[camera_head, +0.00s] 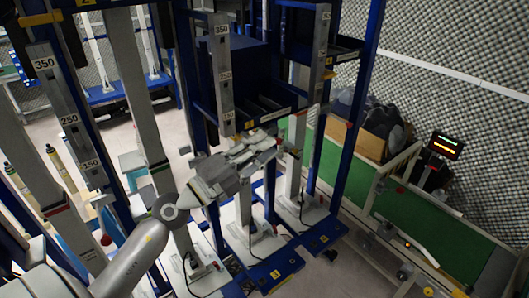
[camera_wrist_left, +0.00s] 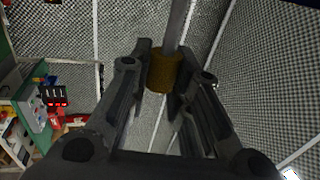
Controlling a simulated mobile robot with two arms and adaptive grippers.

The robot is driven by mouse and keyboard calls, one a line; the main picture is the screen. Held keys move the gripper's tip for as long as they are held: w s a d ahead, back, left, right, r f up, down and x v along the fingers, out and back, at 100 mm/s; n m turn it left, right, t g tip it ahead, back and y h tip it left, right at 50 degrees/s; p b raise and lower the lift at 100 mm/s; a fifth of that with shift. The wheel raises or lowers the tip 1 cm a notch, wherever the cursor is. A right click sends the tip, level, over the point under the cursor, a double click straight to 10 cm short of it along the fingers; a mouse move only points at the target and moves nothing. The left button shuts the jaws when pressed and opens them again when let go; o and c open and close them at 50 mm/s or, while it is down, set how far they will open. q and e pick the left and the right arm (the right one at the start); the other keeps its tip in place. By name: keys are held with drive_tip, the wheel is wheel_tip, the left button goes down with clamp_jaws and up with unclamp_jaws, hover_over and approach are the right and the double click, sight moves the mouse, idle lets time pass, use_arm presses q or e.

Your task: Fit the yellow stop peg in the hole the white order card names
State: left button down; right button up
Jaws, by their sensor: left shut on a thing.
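My left gripper (camera_head: 272,140) reaches in from the left in the head view, in front of the blue rack, between two grey posts. In the left wrist view the left gripper (camera_wrist_left: 168,55) is shut on the yellow stop peg (camera_wrist_left: 163,72). The fingers lie on both sides of its yellow knob, and a grey metal rod runs up from it. A numbered post (camera_head: 222,75) marked 350 stands just left of the gripper, and another numbered post (camera_head: 317,60) stands right of it. Whether the peg touches a post cannot be told. I cannot make out the white order card. My right gripper is not in view.
A further numbered post (camera_head: 68,120) stands at the left. A green conveyor (camera_head: 430,235) with pale rails runs along the right, beside a cardboard box (camera_head: 362,142) and a lit display (camera_head: 446,146). The posts stand close together; cables lie around their bases.

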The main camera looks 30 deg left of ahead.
use_arm(q)
drive_tip(key=shift+w+a+f+b, duration=0.1)
drive_tip(key=shift+w+a+b, duration=0.1)
drive_tip(key=shift+a, duration=0.3)
drive_tip(key=shift+w+a+b, duration=0.15)
drive_tip(key=shift+a+b, duration=0.05)
drive_tip(key=shift+a, duration=0.3)
drive_tip(key=shift+w+a, duration=0.15)
drive_tip(key=shift+a, duration=0.2)
drive_tip(key=shift+w+a+b, duration=0.2)
drive_tip(key=shift+a+b, duration=0.15)
drive_tip(key=shift+a, duration=0.3)
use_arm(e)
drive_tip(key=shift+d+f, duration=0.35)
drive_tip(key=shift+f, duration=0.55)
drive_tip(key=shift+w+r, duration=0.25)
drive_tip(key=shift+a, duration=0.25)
use_arm(q)
drive_tip(key=shift+r+p, duration=0.2)
drive_tip(key=shift+p, duration=0.5)
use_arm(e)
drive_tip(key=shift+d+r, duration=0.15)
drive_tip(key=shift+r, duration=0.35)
